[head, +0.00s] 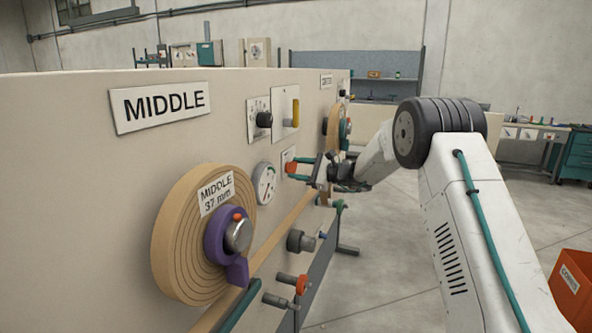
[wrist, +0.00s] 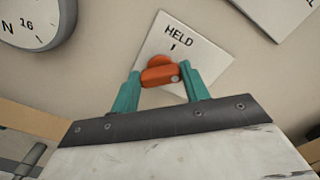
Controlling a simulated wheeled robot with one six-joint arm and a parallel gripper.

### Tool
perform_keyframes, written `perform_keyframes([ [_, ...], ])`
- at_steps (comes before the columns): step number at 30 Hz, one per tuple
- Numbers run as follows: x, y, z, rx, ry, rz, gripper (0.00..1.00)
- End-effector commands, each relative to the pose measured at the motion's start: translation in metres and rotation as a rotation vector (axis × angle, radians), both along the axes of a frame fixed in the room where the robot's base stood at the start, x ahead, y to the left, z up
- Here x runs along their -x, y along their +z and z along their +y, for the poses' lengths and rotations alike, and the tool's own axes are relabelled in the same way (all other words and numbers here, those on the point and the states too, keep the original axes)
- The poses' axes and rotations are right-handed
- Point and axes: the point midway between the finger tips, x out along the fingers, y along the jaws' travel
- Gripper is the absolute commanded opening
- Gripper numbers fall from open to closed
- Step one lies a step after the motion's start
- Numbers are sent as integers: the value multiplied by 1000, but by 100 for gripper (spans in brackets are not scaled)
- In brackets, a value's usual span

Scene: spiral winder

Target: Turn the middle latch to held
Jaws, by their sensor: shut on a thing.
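The middle latch (wrist: 160,76) is a small orange handle on a tilted white plate (wrist: 199,50) in the wrist view. The plate reads HELD with a short mark below it, just above the latch. My gripper (wrist: 162,80) has its two teal fingers shut on the latch, one on each side. In the head view my gripper (head: 300,168) reaches in from the right to the latch (head: 290,167) on the panel. The fingers hide part of the latch and the lower plate, so I cannot tell whether it points exactly at the mark.
A round gauge (head: 264,184) sits left of the latch. A large tan roll (head: 172,243) with a purple hub (head: 216,236) stands out from the panel under the MIDDLE sign (head: 160,106). An orange-collared handle (head: 301,284) and a grey knob (head: 297,241) project below.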

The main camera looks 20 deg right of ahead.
Motion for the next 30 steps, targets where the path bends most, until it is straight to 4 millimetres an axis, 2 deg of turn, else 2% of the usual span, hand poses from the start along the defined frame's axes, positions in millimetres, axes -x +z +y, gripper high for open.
perform_keyframes([
  [18, 1, -2, -3, 336, -7, -458, 23],
  [30, 1, -3, -3, 475, -7, -648, 23],
])
